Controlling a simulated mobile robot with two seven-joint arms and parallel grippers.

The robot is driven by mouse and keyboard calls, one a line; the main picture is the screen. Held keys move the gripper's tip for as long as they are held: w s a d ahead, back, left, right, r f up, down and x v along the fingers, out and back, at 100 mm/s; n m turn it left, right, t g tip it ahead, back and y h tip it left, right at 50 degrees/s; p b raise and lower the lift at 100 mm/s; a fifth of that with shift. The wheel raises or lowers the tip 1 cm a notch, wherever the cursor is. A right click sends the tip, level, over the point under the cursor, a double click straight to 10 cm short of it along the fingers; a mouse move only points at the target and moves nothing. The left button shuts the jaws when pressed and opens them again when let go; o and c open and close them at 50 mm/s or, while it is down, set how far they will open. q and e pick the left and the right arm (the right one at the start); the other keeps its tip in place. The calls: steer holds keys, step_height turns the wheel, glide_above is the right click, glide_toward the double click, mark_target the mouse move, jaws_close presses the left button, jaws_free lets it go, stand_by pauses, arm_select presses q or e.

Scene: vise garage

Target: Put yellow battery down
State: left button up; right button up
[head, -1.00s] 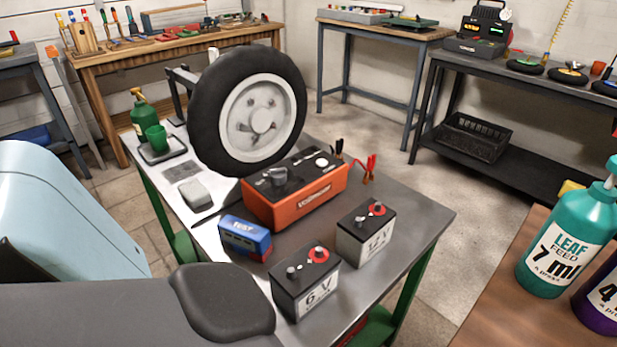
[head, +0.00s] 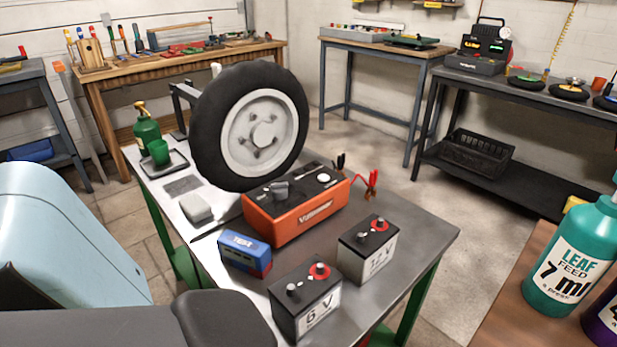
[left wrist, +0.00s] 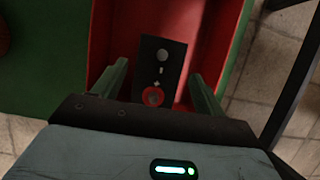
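In the left wrist view a battery (left wrist: 160,68) with a black top and a red-ringed terminal stands in a red-lined compartment (left wrist: 108,40) with green outside. Only its top shows, so I cannot see yellow on it. My left gripper (left wrist: 160,82) has one finger on each side of the battery, with narrow gaps visible, and looks open. In the head view neither gripper shows. No yellow battery shows there. A 6 V battery (head: 305,300) and another grey battery (head: 368,250) with black tops stand on the metal bench (head: 425,235).
An orange charger (head: 297,212), a blue tester box (head: 245,252) and a wheel (head: 250,125) stand on the bench. A teal leaf feed bottle (head: 572,262) stands on a brown table (head: 505,315) at the right. Tiled floor (head: 410,190) lies between the benches.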

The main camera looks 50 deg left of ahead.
arm_select(q)
steer(key=shift+o, duration=0.7)
